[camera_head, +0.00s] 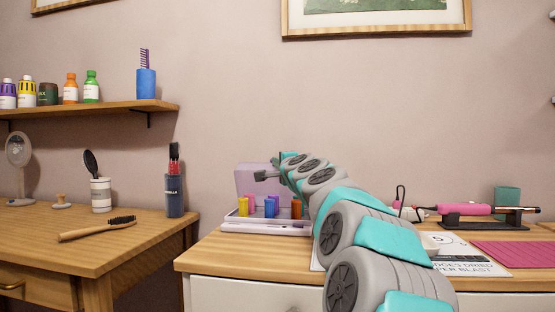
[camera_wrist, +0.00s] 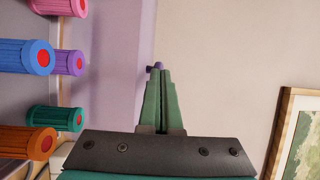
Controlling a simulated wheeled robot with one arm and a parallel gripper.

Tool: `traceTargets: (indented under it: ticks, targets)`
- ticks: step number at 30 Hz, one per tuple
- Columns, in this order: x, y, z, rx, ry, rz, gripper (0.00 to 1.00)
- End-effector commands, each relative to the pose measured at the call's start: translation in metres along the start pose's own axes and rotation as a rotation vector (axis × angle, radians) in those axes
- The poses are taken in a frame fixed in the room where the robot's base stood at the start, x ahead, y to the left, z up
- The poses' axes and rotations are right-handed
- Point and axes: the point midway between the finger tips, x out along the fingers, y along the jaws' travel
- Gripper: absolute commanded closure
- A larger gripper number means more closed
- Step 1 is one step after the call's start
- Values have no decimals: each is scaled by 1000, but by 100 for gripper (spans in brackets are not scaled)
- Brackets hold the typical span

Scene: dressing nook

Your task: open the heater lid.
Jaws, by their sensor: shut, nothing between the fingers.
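The heater (camera_head: 268,224) is a pale lilac box on the right-hand wooden counter, with several coloured rollers standing in it. Its lid (camera_head: 246,181) stands up behind the rollers, raised off the base. In the wrist view the lid (camera_wrist: 110,70) is the lilac panel left of my fingers. My arm hides the heater's right side.
A pink styling iron (camera_head: 465,209) on a dark stand and a pink mat (camera_head: 515,253) lie on the counter to the right. A wooden table (camera_head: 115,245) with brushes stands left, below a shelf (camera_head: 100,108) of bottles. A framed picture (camera_head: 375,33) hangs above.

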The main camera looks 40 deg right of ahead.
Motion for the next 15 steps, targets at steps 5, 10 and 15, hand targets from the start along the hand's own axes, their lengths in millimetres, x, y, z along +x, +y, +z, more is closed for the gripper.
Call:
traceTargets:
  ticks: [5, 10, 15]
  targets:
    - [5, -8, -2, 13, 0, 30, 100]
    - [11, -12, -6, 31, 1, 71, 100]
    - [17, -12, -11, 52, 4, 111, 100]
